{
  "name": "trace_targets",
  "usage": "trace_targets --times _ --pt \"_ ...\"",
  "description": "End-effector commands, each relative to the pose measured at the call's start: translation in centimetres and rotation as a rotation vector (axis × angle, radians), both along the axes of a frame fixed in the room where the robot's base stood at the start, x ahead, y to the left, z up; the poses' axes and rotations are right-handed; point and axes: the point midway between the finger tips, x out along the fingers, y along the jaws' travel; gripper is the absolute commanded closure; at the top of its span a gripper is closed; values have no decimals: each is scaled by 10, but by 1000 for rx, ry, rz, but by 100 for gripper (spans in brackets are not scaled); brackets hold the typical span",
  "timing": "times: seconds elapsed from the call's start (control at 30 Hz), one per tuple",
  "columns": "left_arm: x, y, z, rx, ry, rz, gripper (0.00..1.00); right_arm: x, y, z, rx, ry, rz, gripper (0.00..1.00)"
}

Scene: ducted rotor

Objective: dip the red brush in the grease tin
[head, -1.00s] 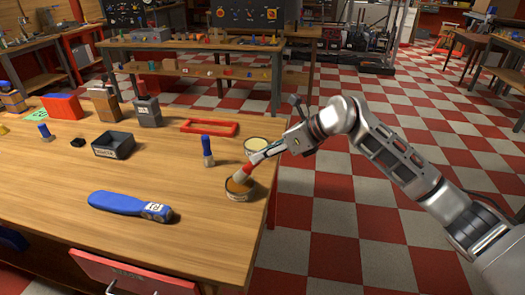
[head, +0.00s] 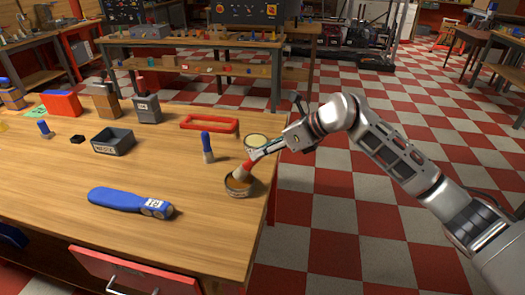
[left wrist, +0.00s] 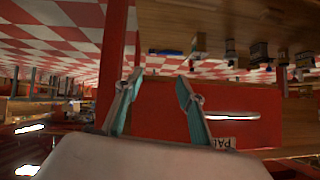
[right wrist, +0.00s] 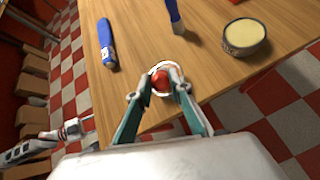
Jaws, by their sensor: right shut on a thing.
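My right gripper (head: 262,152) is shut on the red brush (head: 247,165), which points down and tilts a little. Its lower end is at the mouth of an open tin with amber-brown contents (head: 240,192) near the bench's right edge; how deep it goes is hard to tell. In the right wrist view, the red handle (right wrist: 160,82) sits between the fingertips (right wrist: 158,84), with the tin's pale rim around it. A second open tin with cream contents (head: 255,141) stands just behind; no label is readable on either. My left gripper (left wrist: 158,78) is open and empty, away from the bench top.
A blue-handled brush (head: 207,146) stands upright left of the tins. A blue tool (head: 130,201) lies at the front. A red frame (head: 209,124), a dark tray (head: 112,142) and several containers stand farther back. A red drawer (head: 135,268) is open below the front edge.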

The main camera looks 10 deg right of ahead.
Motion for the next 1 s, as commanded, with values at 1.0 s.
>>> trace_targets --times 1.0 --pt "-1 -1 -2 -1 0 0 61 0 0 -9 -1 2 0 100"
